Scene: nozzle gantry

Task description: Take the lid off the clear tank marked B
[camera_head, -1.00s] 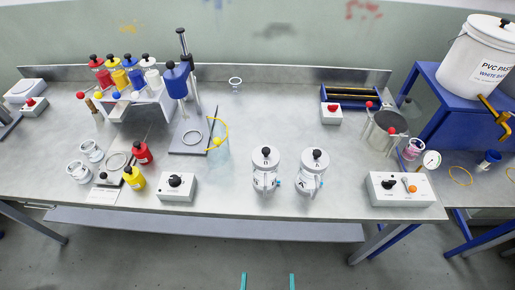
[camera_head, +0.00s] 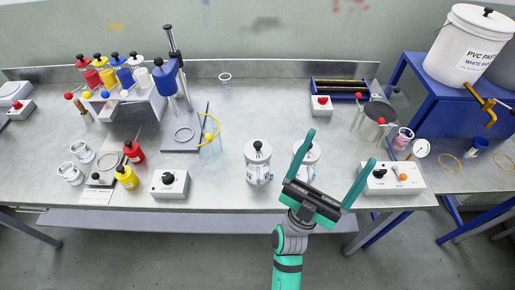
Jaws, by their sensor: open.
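Two clear tanks with light lids and black knobs stand side by side near the bench's front edge. The left tank (camera_head: 257,172) has a small mark that looks like B, though it is too small to be sure. Its lid (camera_head: 258,151) is on, with the black knob on top. The right tank (camera_head: 307,158) is also lidded and is partly hidden behind my gripper's left finger. My gripper (camera_head: 341,148) is open and empty, with teal fingers spread wide. It appears in front of and to the right of the left tank, apart from its lid.
A control box (camera_head: 392,178) stands right of my gripper, and another box (camera_head: 169,184) stands left of the tanks. The bench (camera_head: 270,105) behind the tanks is mostly clear.

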